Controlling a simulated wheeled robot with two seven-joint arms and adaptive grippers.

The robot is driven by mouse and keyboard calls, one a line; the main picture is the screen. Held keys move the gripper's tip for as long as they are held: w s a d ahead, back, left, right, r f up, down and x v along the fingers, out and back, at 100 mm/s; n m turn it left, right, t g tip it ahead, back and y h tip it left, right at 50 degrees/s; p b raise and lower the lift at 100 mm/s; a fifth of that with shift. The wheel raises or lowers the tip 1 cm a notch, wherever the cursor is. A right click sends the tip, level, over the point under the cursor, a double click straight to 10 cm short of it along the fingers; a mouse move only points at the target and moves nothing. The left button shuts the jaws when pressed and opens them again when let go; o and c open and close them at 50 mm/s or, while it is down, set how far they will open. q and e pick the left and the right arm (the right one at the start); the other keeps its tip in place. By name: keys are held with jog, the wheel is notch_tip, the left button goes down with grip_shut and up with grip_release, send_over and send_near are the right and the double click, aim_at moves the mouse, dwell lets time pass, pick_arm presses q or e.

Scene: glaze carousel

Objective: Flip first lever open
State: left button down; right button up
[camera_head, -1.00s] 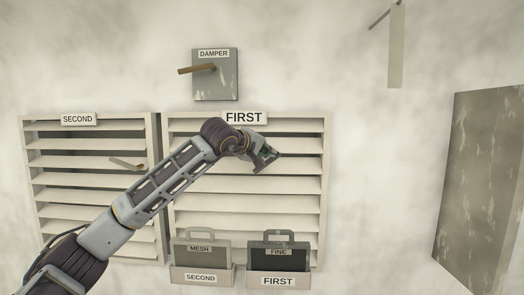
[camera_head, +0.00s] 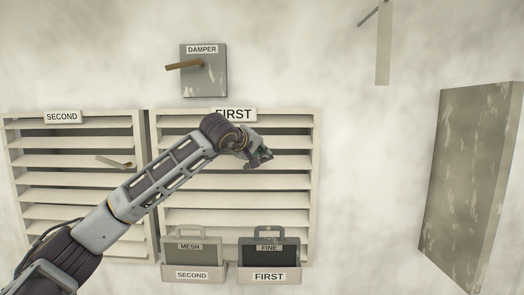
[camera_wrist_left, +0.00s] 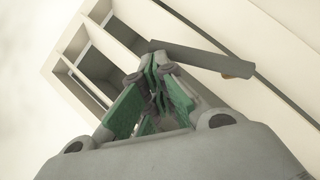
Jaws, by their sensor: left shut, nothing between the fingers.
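The louvered panel labelled FIRST (camera_head: 312,200) is on the wall in the middle of the head view. My left gripper (camera_head: 265,160) is in front of its upper slats, shut and empty. In the left wrist view a grey lever (camera_wrist_left: 200,58) runs across the panel, just beyond and to the right of my left gripper's closed fingertips (camera_wrist_left: 153,68). I cannot tell whether they touch. In the head view this lever is hidden behind my gripper and arm. My right gripper is not in view.
The SECOND panel (camera_head: 75,162) with its lever (camera_head: 114,162) is at left. A DAMPER box (camera_head: 203,82) with a brown handle is above. Holders with MESH (camera_head: 190,257) and FINE (camera_head: 268,258) filters are below.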

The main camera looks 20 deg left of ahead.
pick_arm(q)
jog(key=shift+r, duration=0.1)
jog(key=s+a+r, duration=0.1)
jog(key=s+r, duration=0.7)
jog(key=s, duration=0.1)
jog(key=shift+s+a+r+b, duration=0.15)
jog(key=shift+s+r+b, duration=0.15)
jog(key=shift+s+b, duration=0.15)
jog(key=shift+f, duration=0.1)
dwell(0.5)
